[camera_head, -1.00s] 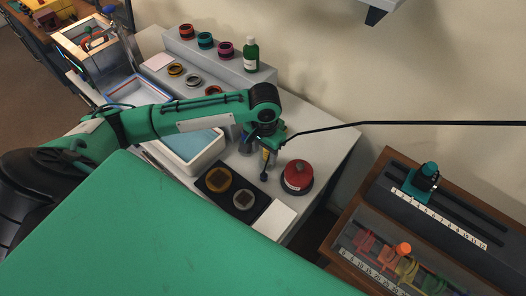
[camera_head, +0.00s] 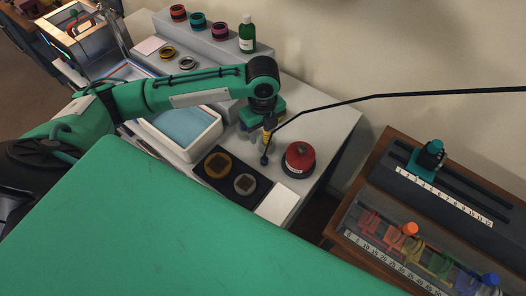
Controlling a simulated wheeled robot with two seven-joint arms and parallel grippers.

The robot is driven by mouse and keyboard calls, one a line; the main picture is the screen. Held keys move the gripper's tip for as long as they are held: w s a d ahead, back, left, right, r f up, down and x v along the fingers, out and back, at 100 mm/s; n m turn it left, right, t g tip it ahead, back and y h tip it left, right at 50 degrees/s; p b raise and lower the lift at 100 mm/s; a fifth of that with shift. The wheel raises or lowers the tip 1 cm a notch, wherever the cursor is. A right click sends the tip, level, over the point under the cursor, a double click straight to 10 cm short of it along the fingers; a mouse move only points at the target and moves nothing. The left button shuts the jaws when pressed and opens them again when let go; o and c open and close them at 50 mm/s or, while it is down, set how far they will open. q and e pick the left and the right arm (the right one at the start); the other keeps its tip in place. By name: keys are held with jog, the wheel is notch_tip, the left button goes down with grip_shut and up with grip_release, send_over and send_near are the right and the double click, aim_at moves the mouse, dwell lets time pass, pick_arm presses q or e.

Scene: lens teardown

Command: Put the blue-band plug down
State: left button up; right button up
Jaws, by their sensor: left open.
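My left gripper (camera_head: 262,134) points down over the white bench, behind the dark tray and left of the red-topped round part. It is open. A slim part with a yellow section (camera_head: 267,137) stands at the fingers, and a dark ball-like tip (camera_head: 264,160) shows just below. I cannot tell whether they touch the gripper or the bench. I cannot make out a blue band, so I cannot say which piece is the blue-band plug; the gripper may hide it. My right gripper is not in view.
A black tray (camera_head: 221,190) holds two round parts. The red-topped part (camera_head: 300,158) stands to its right. A white-rimmed blue basin (camera_head: 213,133) is at left. A green bottle (camera_head: 247,33) stands behind. A thin black line (camera_head: 375,97) crosses from the right. A numbered rack (camera_head: 440,190) is at right.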

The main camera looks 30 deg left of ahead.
pick_arm(q)
jog(key=p, duration=0.1)
send_over(264, 157)
jog(key=shift+m, duration=0.3)
jog(key=f, duration=0.8)
jog(key=shift+s+a+f, duration=0.1)
jog(key=shift+s+f, duration=0.1)
jog(key=shift+f, duration=0.05)
notch_tip(264, 157, down, 5)
jog(key=shift+w+r+p, duration=0.15)
jog(key=shift+p, duration=0.95)
jog(key=shift+f, duration=0.3)
grip_shut()
